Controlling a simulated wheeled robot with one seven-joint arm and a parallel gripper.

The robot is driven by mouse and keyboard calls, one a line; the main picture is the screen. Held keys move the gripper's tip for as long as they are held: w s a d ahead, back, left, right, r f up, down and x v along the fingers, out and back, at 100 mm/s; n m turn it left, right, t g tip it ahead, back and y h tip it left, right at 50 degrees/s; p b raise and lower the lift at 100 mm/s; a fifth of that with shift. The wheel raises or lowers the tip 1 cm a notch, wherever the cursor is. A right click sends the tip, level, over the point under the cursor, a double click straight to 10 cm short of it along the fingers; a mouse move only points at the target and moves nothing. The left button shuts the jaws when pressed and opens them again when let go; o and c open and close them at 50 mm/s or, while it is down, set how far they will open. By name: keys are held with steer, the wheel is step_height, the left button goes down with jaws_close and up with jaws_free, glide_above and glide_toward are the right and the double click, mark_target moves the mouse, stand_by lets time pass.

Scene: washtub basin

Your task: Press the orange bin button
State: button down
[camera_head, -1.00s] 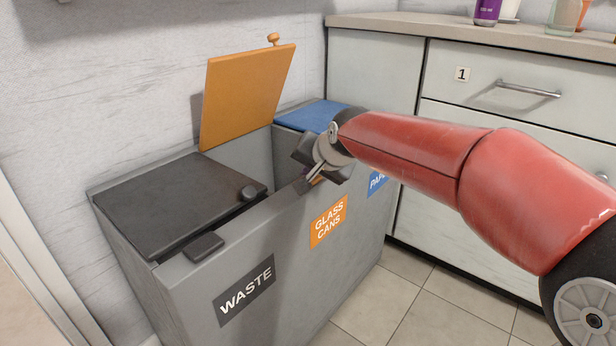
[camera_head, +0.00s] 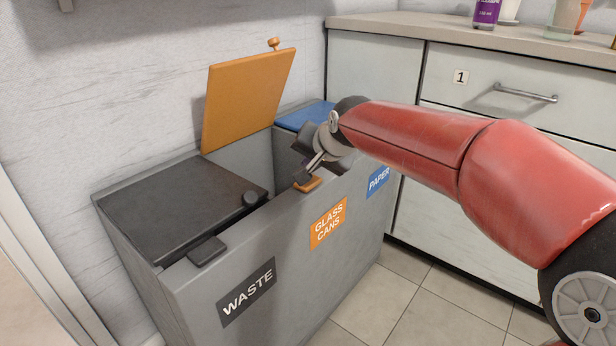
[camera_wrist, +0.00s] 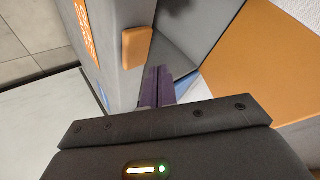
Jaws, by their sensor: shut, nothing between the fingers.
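The orange button (camera_head: 309,184) sits on the front rim of the grey bin unit, above the orange GLASS CANS label. In the wrist view the button (camera_wrist: 136,47) lies to the left of the fingers, with a small gap in the picture. The orange lid (camera_head: 246,97) stands raised, and its compartment is open. It also fills the right of the wrist view (camera_wrist: 262,70). My gripper (camera_head: 302,178) is shut and empty, its fingertips close over the button in the head view. In the wrist view the shut fingers (camera_wrist: 160,78) point past the button towards the compartment.
The black WASTE lid (camera_head: 180,200) is closed at the left, with its dark button (camera_head: 206,250) in front. The blue PAPER lid (camera_head: 302,115) is down behind my gripper. A drawer cabinet (camera_head: 480,110) stands at the right, with bottles on top.

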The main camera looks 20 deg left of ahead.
mark_target(310, 184)
steer(key=shift+r+p, duration=1.15)
steer(key=shift+r, duration=0.75)
steer(key=shift+f, duration=0.1)
